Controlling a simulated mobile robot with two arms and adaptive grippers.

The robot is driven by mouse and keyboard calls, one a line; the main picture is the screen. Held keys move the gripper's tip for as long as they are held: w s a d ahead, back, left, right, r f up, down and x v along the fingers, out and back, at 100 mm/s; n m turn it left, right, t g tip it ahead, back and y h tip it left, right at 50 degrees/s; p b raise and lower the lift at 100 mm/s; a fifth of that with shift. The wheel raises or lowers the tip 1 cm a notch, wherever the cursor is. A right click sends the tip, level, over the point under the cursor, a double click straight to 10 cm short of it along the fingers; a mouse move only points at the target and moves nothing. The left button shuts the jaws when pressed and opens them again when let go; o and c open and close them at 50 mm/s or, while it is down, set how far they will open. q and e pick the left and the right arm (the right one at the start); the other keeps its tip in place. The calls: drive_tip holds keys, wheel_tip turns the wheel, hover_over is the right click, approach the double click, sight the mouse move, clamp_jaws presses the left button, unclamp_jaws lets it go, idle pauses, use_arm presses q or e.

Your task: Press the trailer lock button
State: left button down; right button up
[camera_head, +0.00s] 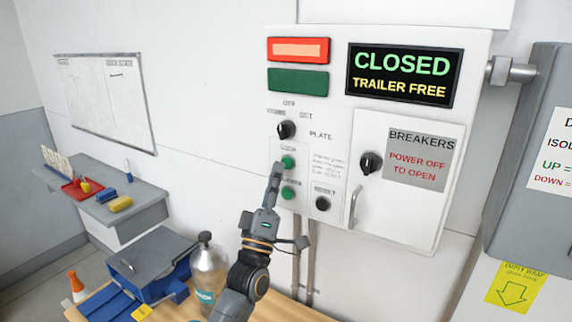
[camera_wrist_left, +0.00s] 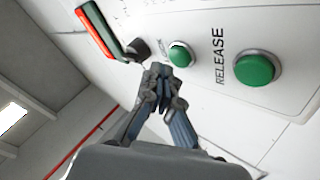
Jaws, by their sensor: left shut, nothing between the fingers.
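The white control panel (camera_head: 335,130) is on the wall. It carries two green push buttons, one above the other. The upper green button (camera_head: 288,162) has a label too blurred to read; it also shows in the left wrist view (camera_wrist_left: 181,54). The lower green button (camera_head: 288,193) is labelled RELEASE in the left wrist view (camera_wrist_left: 255,67). My left gripper (camera_head: 277,168) is shut and empty, its tips just left of and slightly below the upper button. In the wrist view, its tips (camera_wrist_left: 162,80) are beside that button; contact cannot be told. My right gripper is out of view.
A display (camera_head: 404,76) reads CLOSED, TRAILER FREE. A black selector knob (camera_head: 286,130) sits above the buttons, and a black RESET button (camera_head: 322,204) to their lower right. The breaker door (camera_head: 400,210) has a handle. A bottle (camera_head: 208,268) and blue box (camera_head: 160,265) stand below.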

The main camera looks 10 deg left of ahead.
use_arm(q)
drive_tip(key=shift+w+d+b, duration=0.2)
drive_tip(key=shift+w+b, duration=0.15)
drive_tip(key=shift+w, duration=0.1)
drive_tip(key=shift+w+d+b, duration=0.1)
drive_tip(key=shift+w+b, duration=0.25)
idle(0.8)
drive_tip(key=shift+s, duration=0.1)
drive_tip(key=shift+s+a+p, duration=0.3)
drive_tip(key=shift+s+p, duration=0.05)
drive_tip(key=shift+s, duration=0.35)
drive_tip(key=s, duration=0.1)
drive_tip(key=s+a+p, duration=0.1)
drive_tip(key=s, duration=0.1)
drive_tip(key=s+a+p, duration=0.1)
drive_tip(key=shift+s, duration=0.3)
